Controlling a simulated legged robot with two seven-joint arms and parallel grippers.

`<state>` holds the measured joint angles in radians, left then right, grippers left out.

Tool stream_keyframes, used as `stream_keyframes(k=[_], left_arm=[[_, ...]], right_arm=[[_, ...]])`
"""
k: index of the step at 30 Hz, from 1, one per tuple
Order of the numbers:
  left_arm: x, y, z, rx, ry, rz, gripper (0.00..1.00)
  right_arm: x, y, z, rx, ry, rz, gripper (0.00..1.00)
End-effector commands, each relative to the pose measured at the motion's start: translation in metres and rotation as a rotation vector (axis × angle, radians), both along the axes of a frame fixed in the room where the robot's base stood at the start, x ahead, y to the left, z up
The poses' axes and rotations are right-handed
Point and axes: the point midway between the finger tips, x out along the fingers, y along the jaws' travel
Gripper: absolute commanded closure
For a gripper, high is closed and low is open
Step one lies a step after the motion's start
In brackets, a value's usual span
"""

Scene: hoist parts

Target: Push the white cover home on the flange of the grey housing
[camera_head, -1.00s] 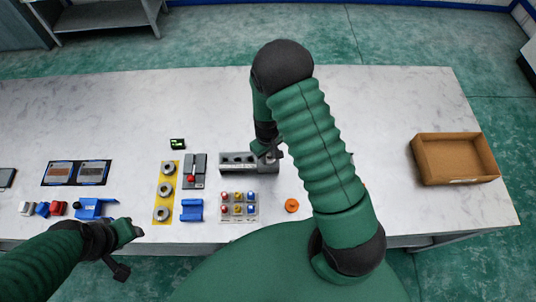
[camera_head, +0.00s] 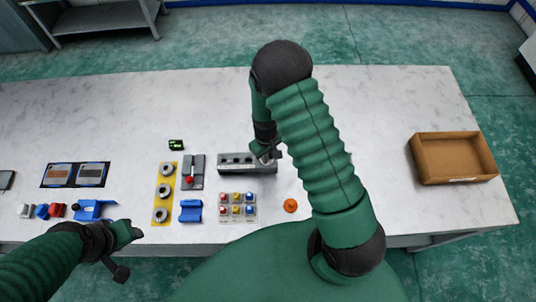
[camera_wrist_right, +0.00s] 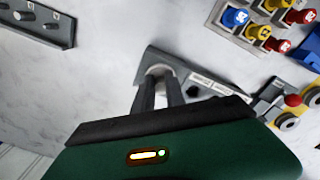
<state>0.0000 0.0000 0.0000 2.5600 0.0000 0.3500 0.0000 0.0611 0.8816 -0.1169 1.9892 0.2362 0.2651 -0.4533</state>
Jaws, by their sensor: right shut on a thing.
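My right gripper (camera_head: 268,157) is over the right end of a long grey block with several dark openings, which looks like the grey housing (camera_head: 235,168). In the right wrist view, the gripper (camera_wrist_right: 160,92) has its two fingers close together around a pale round piece, probably the white cover (camera_wrist_right: 157,71), at one end of the block (camera_wrist_right: 205,84). The fingers hide part of it; I cannot tell whether it sits flush on the flange. My left gripper (camera_head: 133,234) is at the table's front edge at left, away from the block; its finger opening is unclear.
Coloured buttons on a plate (camera_head: 238,205) lie in front of the block. An orange disc (camera_head: 290,205) lies to their right. A yellow strip with rings (camera_head: 163,194) and a blue holder (camera_head: 191,211) lie left. A brown box (camera_head: 455,158) stands far right. The table's back is clear.

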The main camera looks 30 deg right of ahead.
Motion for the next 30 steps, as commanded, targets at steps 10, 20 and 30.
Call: stream_keyframes(k=[10, 20, 30], left_arm=[[0.0, 0.0, -0.0011, 0.0, 0.0, 0.0, 0.56], [0.0, 0.0, -0.0007, 0.0, 0.0, 0.0, 0.56], [0.0, 0.0, -0.0006, 0.0, 0.0, 0.0, 0.56]], right_arm=[[-0.0042, 0.0032, -0.0038, 0.007, 0.012, 0.004, 0.59], [-0.0037, 0.0007, -0.0027, 0.005, 0.008, 0.002, 0.59], [-0.0028, 0.0008, -0.002, 0.003, 0.005, 0.001, 0.59]])
